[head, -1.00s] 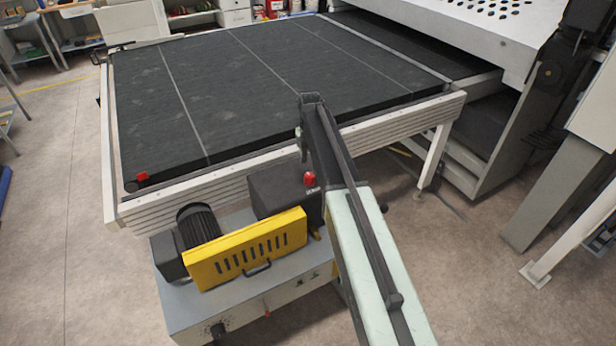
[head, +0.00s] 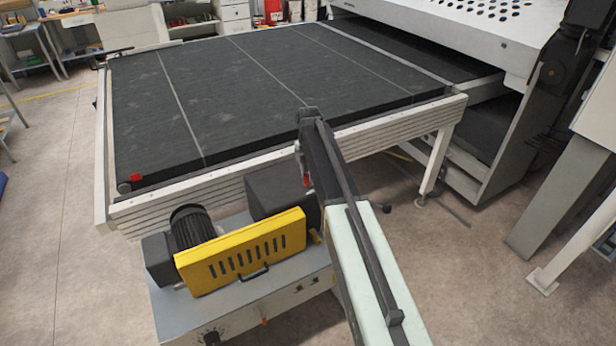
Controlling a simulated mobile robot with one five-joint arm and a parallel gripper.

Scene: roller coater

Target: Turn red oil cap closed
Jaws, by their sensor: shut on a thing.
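The red oil cap (head: 306,181) shows as a small red patch at the right side of the dark gearbox (head: 272,190), beside my arm. My arm hides most of it. My gripper (head: 304,168) points down from the arm's far end at the cap and is shut on it. The fingers are small and largely hidden behind my arm, so the cap's turn angle cannot be read.
A yellow slotted guard (head: 240,252) and a dark motor (head: 193,226) stand on the grey machine base (head: 235,318), left of my arm. The conveyor's pale side rail (head: 220,186) runs just behind. A red block (head: 136,177) sits at the belt's near left corner.

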